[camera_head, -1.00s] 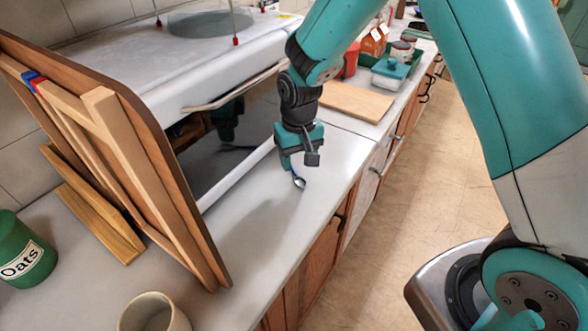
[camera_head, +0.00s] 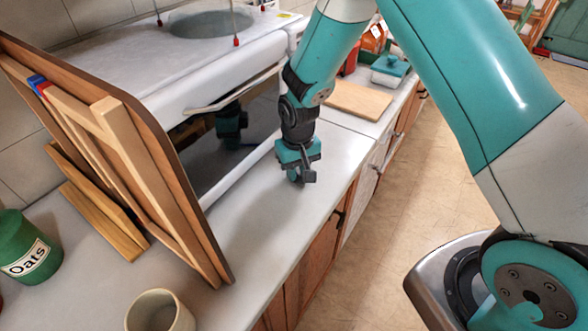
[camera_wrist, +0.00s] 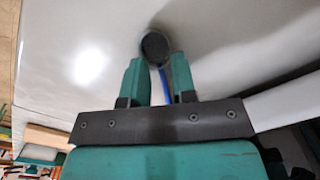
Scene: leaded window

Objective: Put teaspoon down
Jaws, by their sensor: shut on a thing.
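My gripper (camera_head: 298,175) points down at the white countertop, in front of the glossy dark appliance front. In the wrist view my gripper (camera_wrist: 158,75) has its two green fingers on either side of the teaspoon (camera_wrist: 155,46), shut on it. The spoon's dark round bowl sticks out past the fingertips, and its blue handle runs back between them. In the head view the fingers hide nearly all of the spoon. Whether it touches the counter I cannot tell.
The white counter (camera_head: 255,220) is clear around my gripper. A leaning wooden board and frame (camera_head: 125,150) stand to the left. A green Oats tin (camera_head: 28,250) and a cream mug (camera_head: 160,312) are nearer. A cutting board (camera_head: 358,106) lies beyond. The counter's front edge is to the right.

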